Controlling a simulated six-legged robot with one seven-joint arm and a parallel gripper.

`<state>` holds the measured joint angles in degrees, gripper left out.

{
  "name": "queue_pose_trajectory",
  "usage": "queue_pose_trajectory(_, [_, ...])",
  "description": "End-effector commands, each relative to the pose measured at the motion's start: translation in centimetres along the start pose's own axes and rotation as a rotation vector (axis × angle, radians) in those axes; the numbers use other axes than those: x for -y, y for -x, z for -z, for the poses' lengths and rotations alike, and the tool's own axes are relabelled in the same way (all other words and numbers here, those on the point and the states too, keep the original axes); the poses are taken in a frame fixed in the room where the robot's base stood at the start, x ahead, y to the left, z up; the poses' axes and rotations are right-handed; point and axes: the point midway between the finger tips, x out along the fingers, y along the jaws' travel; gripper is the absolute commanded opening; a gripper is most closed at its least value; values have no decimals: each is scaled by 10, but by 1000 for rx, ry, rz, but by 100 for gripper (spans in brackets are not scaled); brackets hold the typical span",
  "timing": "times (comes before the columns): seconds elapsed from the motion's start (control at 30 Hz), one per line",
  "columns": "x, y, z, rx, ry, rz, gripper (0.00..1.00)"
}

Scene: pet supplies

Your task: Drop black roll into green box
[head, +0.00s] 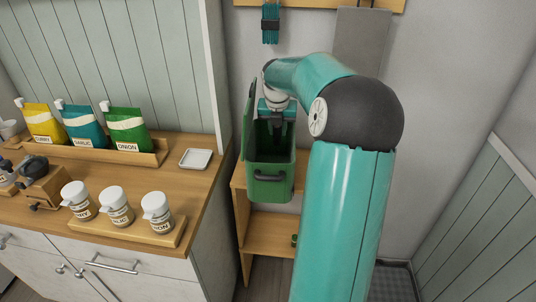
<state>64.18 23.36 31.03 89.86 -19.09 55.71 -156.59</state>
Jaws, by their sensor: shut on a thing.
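The green box (268,184) stands open on a wooden shelf unit at the centre, with a dark handle on its front and its lid raised at the left. My gripper (276,130) points down at the box's opening, with its fingertips inside or just above the rim. It is shut on a small dark thing, seemingly the black roll, whose outline merges with the dark fingers and the shaded inside of the box. The bottom of the box is hidden.
A wooden counter (190,197) at left holds several pouches (128,128), several shaker jars (157,211) and a small white dish (196,158). A small green object (294,240) sits on the lower shelf (268,232). A teal item (270,22) hangs on the wall above.

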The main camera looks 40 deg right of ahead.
Motion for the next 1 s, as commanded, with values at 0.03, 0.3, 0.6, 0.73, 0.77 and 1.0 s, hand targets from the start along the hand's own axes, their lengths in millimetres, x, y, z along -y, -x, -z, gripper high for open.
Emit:
queue_pose_trajectory(0.03, [0, 0, 0, 0, 1, 0, 4])
queue_pose_trajectory(0.3, [0, 0, 0, 0, 1, 0, 51])
queue_pose_trajectory(0.6, [0, 10, -1, 2, 1, 1, 51])
queue_pose_trajectory(0.73, [0, 32, -1, 4, 0, 1, 51])
queue_pose_trajectory(0.77, [0, 39, -1, 5, -1, 0, 51])
queue_pose_trajectory(1.0, [-1, 92, -1, 5, 1, 0, 51])
